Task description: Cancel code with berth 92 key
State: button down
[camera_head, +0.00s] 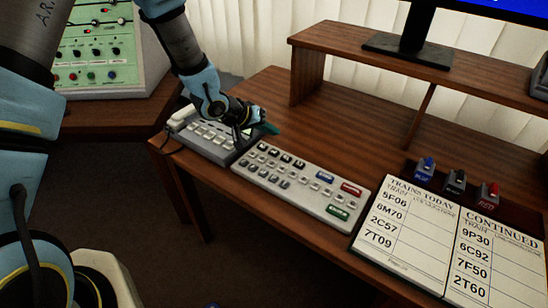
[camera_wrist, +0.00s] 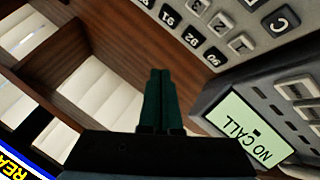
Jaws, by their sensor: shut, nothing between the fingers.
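The light grey keypad panel (camera_head: 293,197) lies on the wooden desk, with small grey and dark keys on its left and blue (camera_head: 325,177), red (camera_head: 351,189) and green (camera_head: 338,212) keys on its right. The wrist view shows its near part upside down, with keys numbered in the nineties (camera_wrist: 192,37) and a C key (camera_wrist: 281,20). I cannot tell for sure which one reads 92. My gripper (camera_head: 270,128) is shut and empty, its dark green fingertips (camera_wrist: 160,75) above the desk just behind the panel's left end, apart from the keys.
A phone unit (camera_head: 203,140) with a NO CALL display (camera_wrist: 252,137) sits left of the panel. A trains list board (camera_head: 400,262) and blue, black and red pens stand right. A shelf (camera_head: 440,66) with a monitor rises behind. The desk middle is clear.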

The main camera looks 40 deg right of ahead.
jog(key=shift+f+b, duration=1.45)
jog(key=shift+f, duration=1.05)
jog(key=shift+f, duration=0.15)
jog(key=shift+f, duration=0.3)
jog(key=shift+f+b, duration=0.35)
dwell(0.5)
jog(key=shift+r, duration=0.1)
jog(key=shift+r+p, duration=0.7)
jog(key=shift+p, duration=0.05)
notch_tip(320, 180, up, 5)
jog(key=p, duration=0.4)
